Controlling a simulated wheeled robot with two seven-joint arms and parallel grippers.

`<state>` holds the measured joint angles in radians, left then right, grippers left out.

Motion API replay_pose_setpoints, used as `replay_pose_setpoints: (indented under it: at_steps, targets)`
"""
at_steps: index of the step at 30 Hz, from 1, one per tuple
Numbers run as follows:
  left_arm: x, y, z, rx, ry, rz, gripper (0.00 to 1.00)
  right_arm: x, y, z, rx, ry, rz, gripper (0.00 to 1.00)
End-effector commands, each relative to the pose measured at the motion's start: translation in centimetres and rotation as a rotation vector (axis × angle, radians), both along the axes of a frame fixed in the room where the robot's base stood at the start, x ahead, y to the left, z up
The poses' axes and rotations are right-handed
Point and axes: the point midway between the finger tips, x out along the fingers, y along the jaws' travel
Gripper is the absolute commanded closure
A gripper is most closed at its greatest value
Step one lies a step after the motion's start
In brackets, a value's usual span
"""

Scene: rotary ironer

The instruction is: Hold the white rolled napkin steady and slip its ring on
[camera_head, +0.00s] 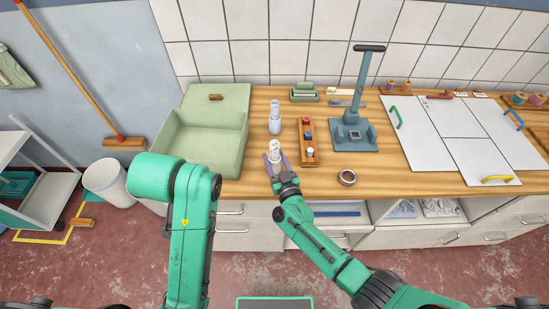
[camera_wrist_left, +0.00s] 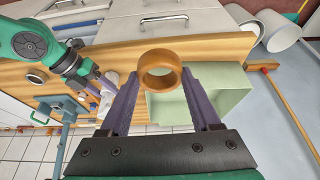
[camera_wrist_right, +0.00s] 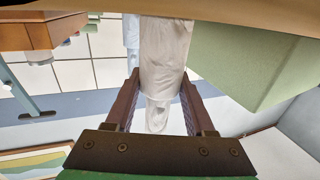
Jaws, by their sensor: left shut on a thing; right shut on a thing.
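The white rolled napkin (camera_head: 275,149) stands near the front edge of the wooden counter. My right gripper (camera_head: 276,164) is shut on it from the front; the right wrist view shows the white cloth (camera_wrist_right: 163,60) between both fingers. My left gripper (camera_wrist_left: 158,82) is shut on a brown-orange ring (camera_wrist_left: 159,72), seen in the left wrist view with its opening showing. The ring is apart from the napkin, which shows to its left in that view (camera_wrist_left: 111,80). In the head view the left fingers and the ring are hidden behind my left arm.
Behind the napkin stands another pale roll in a holder (camera_head: 274,122). A green bin (camera_head: 208,150) is to the left. A wooden rack (camera_head: 308,145), a dark tape-like roll (camera_head: 347,178) and a blue-grey press (camera_head: 354,135) are to the right. White panels (camera_head: 455,130) lie farther right.

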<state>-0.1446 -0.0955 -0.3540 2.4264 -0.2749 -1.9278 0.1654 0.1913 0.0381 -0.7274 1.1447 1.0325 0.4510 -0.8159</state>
Motion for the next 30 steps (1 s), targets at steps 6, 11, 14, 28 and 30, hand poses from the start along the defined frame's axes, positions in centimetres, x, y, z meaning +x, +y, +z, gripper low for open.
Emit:
replay_pose_setpoints:
  at_steps: [6,11,14,28,30]
  targets:
    - [0.0,0.0,0.0,0.0,0.0,0.0,0.89,0.0,0.0,0.0,0.0,0.001,0.0,0.72]
    - [0.0,0.0,0.0,0.0,0.0,0.0,0.89,0.0,0.0,0.0,0.0,0.001,0.0,0.72]
    - [0.0,0.0,0.0,0.0,0.0,0.0,0.89,0.0,0.0,0.0,0.0,0.001,0.0,0.72]
    - [7.9,-8.1,0.3,-0.005,-0.034,-0.423,0.89,0.0,0.0,0.0,0.0,0.0,0.0,0.72]
    - [10.3,-10.7,0.6,0.001,-0.036,-0.572,0.89,0.0,0.0,0.0,0.0,0.0,0.0,0.72]
